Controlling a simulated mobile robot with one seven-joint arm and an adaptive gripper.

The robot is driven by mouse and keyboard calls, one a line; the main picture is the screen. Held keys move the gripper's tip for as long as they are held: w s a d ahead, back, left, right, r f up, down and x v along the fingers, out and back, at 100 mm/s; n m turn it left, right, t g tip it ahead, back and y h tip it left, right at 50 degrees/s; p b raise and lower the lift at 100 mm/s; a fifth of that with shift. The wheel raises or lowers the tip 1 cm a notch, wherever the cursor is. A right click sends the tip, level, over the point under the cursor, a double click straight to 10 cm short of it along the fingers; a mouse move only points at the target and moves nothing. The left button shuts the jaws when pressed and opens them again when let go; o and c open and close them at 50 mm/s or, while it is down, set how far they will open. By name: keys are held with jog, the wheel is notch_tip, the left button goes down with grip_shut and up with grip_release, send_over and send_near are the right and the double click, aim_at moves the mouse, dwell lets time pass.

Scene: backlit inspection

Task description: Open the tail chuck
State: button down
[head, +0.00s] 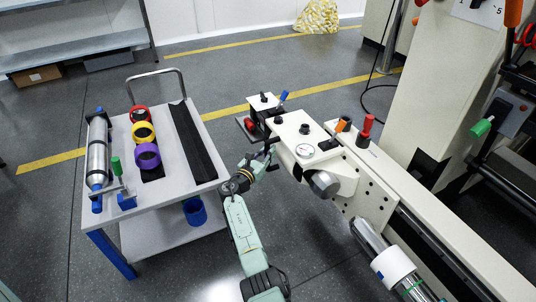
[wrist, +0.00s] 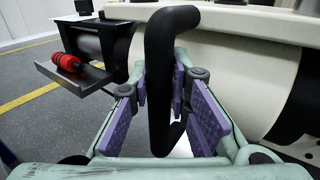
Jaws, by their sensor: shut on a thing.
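The tailstock unit (head: 318,150) is a cream-white block with a round gauge, standing on the machine bed at the middle of the head view. Its grey metal chuck (head: 323,184) points toward the lower right, near a long steel roll (head: 368,238) with a white sleeve. In the wrist view, a thick black bent handle (wrist: 158,70) stands in front of the white housing. My gripper (wrist: 165,95) has its purple pads on either side of the handle and is shut on it. In the head view, my gripper (head: 264,160) is at the unit's left side; the handle is hard to make out there.
A grey cart (head: 201,198) at left carries a steel roller (head: 97,160), coloured rings (head: 147,156) and a black bar (head: 193,140). A small shelf (wrist: 85,79) with a red-handled item (wrist: 66,62) juts out left of the handle. Coloured levers top the unit.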

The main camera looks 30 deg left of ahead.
jog(key=c, duration=1.5)
grip_release()
jog(key=shift+d, duration=0.1)
jog(key=shift+s+a, duration=0.15)
jog(key=shift+s, duration=1.75)
jog(key=shift+s+a, duration=0.15)
jog(key=shift+s, duration=1.7)
